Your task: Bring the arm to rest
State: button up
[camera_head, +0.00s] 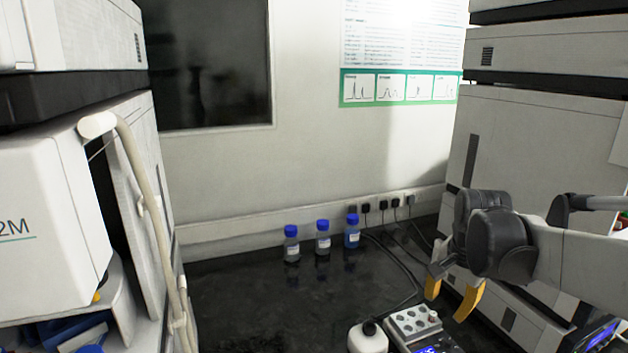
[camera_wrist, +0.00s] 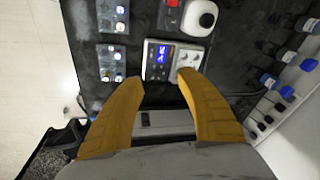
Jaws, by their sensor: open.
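My gripper (camera_head: 452,300) is at the right in the head view, with its yellow fingers pointing down. In the wrist view my gripper (camera_wrist: 158,88) shows its two yellow fingers spread apart, with nothing between them. A grey heating block device (camera_head: 418,325) with a lit blue display lies below the fingers. The device also shows in the wrist view (camera_wrist: 172,60), beyond the fingertips. The gripper appears apart from it. My arm comes in from the right edge of the head view.
Three blue-capped bottles, one of them the left bottle (camera_head: 291,243), stand at the back of the dark bench (camera_head: 245,300). A white container (camera_head: 367,338) stands beside the device. Tall instrument stacks flank both sides. Cables run from wall plugs. The bench middle is clear.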

jog(key=s+a+n+t, duration=0.2)
jog(key=s+a+n, duration=0.2)
jog(key=s, duration=0.5)
jog(key=s+a+n+t, duration=0.2)
jog(key=s+a+n, duration=0.3)
jog(key=s, duration=0.4)
jog(key=shift+f+n, duration=0.35)
jog(key=shift+n, duration=0.25)
jog(key=shift+a, duration=0.1)
